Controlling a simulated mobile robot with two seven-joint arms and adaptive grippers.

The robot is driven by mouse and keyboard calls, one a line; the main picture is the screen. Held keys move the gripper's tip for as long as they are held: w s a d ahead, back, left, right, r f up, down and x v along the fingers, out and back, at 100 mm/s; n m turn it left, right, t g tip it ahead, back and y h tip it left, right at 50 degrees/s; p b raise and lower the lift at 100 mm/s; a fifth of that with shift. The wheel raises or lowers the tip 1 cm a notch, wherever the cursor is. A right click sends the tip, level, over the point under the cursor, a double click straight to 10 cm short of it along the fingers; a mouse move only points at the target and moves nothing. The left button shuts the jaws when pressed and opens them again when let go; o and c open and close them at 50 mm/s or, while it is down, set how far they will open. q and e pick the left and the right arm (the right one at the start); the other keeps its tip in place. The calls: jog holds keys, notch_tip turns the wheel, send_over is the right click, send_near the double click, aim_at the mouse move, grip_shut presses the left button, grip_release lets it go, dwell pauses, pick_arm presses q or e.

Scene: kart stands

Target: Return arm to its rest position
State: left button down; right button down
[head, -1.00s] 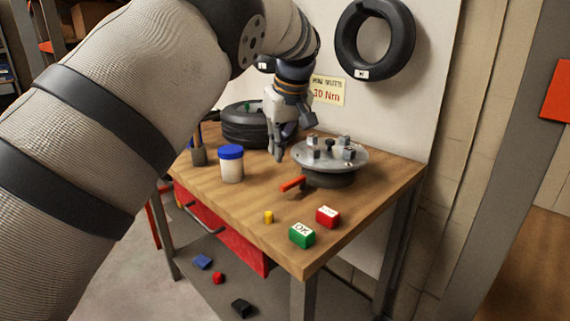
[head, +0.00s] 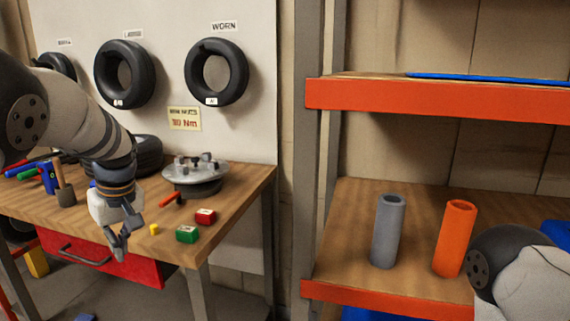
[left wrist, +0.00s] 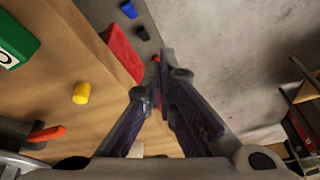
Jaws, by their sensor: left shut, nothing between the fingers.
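My left gripper (head: 120,245) is shut and empty. In the head view it hangs over the front edge of the wooden workbench (head: 235,200), above the red drawer (head: 150,272). In the left wrist view its fingertips (left wrist: 160,62) meet in front of the drawer (left wrist: 122,52) and floor. My right arm (head: 515,265) shows at the lower right of the head view, and its gripper is out of view.
On the bench are a round metal fixture (head: 195,172) with a red handle, a red block (head: 205,216), a green block (head: 187,235) and a yellow cylinder (head: 154,229). At right, an orange-edged shelf (head: 385,297) holds a grey tube (head: 387,230) and an orange tube (head: 455,238).

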pick_arm(q)
jog(key=s+f+m+g, duration=0.15)
jog(key=s+f, duration=0.25)
jog(key=f, duration=1)
jog(key=s+d+f+m+h, duration=0.1)
jog(key=s+d+f+m, duration=0.3)
jog(key=s+f, duration=0.75)
jog(key=s+d+f+m+h, duration=0.1)
jog(key=s+d+m, duration=0.1)
jog(key=s, duration=1.1)
jog(key=s+d+f+m+g+h, duration=0.1)
jog(key=s+d, duration=0.4)
jog(key=s, duration=0.8)
jog(key=shift+f+m, duration=0.45)
jog(key=shift+m, duration=0.3)
jog(key=shift+g, duration=0.25)
